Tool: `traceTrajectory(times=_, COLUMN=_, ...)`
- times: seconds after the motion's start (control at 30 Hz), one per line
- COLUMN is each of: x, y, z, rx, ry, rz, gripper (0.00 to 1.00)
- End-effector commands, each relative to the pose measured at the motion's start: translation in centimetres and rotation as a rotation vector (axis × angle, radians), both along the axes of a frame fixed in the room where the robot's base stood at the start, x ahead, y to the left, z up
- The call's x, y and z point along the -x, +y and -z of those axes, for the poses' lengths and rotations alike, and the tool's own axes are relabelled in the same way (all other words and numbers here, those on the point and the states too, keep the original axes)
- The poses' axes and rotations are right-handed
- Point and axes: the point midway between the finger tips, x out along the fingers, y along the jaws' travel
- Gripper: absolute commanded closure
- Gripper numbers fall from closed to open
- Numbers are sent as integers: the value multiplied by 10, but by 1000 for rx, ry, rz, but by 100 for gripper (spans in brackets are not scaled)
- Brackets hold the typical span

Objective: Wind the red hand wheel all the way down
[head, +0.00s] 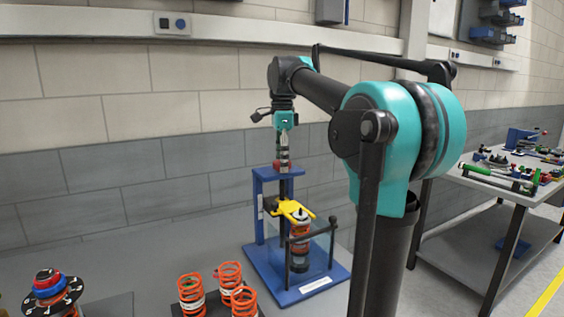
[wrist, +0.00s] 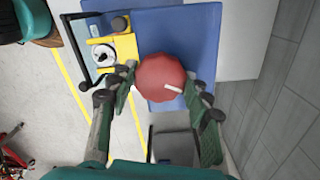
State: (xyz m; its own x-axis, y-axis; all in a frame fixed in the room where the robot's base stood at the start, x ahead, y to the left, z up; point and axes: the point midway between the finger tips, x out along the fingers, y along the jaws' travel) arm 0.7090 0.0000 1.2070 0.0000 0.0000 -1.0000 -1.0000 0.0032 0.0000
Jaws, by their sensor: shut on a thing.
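The red hand wheel (wrist: 161,78) sits on top of the blue press frame (head: 258,206). In the wrist view it is a red many-sided disc with a small white mark. My gripper (wrist: 163,88) is shut on the wheel, with one finger on each side of its rim. In the head view my gripper (head: 283,158) points straight down onto the wheel (head: 283,165), which is partly hidden there. Below it a yellow forked piece (head: 292,211) lies over an orange spring and damper (head: 300,247) standing on the blue base.
A dark guard bar (head: 315,240) with a clear panel stands at the front of the press. Several orange springs (head: 191,292) and a black numbered dial (head: 52,293) stand on the bench at front left. A cluttered table (head: 500,175) is at right.

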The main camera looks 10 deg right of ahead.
Motion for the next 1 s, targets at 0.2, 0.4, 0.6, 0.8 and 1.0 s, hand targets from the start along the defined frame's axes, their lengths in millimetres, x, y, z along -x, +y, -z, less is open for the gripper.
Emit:
traceTrajectory(times=0.2, x=0, y=0, z=0, rx=0, ry=0, rz=180, gripper=84)
traceTrajectory(times=0.4, x=0, y=0, z=0, rx=0, ry=0, rz=348, gripper=84)
traceTrajectory(times=0.6, x=0, y=0, z=0, rx=0, ry=0, rz=514, gripper=84)
traceTrajectory(times=0.8, x=0, y=0, z=0, rx=0, ry=0, rz=627, gripper=84)
traceTrajectory(times=1.0, x=0, y=0, z=0, rx=0, ry=0, rz=638, gripper=84)
